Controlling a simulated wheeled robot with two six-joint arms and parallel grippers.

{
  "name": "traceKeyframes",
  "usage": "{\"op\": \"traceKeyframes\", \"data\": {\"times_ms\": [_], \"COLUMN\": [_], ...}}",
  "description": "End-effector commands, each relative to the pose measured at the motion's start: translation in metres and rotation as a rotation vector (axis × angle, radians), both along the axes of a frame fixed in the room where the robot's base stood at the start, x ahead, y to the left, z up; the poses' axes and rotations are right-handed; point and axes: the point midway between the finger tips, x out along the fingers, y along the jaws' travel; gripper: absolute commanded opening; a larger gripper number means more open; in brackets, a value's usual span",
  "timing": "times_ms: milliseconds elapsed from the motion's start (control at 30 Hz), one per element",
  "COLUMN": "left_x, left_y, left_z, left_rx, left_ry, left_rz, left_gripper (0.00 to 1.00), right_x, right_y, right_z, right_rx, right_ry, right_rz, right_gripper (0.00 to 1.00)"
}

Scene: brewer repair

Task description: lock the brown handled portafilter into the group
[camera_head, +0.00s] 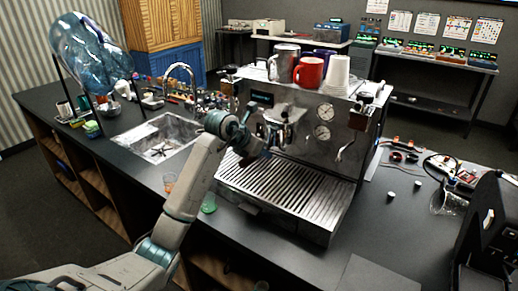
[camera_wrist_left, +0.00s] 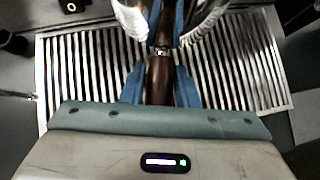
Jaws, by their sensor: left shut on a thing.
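The espresso machine (camera_head: 300,135) stands on the dark counter, with its slatted drip tray (camera_head: 275,190) at the front. My left gripper (camera_head: 262,150) is in front of the machine, near the group (camera_head: 278,118). In the left wrist view my left gripper (camera_wrist_left: 160,85) is shut on the brown handle of the portafilter (camera_wrist_left: 160,75), with blue fingers on both sides. The handle points toward the wrist, and shiny metal shows beyond it. The slats lie below. Whether the portafilter is seated in the group cannot be told. My right gripper is not in view.
A red mug (camera_head: 309,72), a steel mug (camera_head: 284,62) and white cups (camera_head: 337,75) stand on top of the machine. A sink (camera_head: 158,137) is to the left. A green cup (camera_head: 209,203) stands on the counter by the drip tray. A black machine (camera_head: 490,235) stands at the right.

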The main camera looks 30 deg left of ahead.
Motion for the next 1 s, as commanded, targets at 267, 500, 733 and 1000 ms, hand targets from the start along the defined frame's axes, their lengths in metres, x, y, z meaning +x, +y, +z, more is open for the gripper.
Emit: {"op": "traceKeyframes", "data": {"times_ms": [267, 500, 733, 1000], "left_x": [-0.002, -0.003, -0.004, -0.004], "left_y": [-0.011, -0.021, -0.021, -0.021], "left_z": [0.002, 0.002, 0.002, 0.001], "left_rx": [-0.001, -0.003, 0.0, -0.001], "left_ry": [-0.004, -0.003, -0.004, -0.003], "left_rz": [0.118, 0.225, 0.251, 0.25], "left_gripper": [0.0, 0.0, 0.0, 0.53], "right_x": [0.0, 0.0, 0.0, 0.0], "right_y": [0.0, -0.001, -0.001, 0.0], "right_z": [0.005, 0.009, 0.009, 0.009], "right_rx": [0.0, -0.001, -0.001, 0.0], "right_ry": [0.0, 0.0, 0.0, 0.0], "right_rz": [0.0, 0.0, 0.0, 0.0], "right_gripper": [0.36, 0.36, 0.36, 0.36]}}
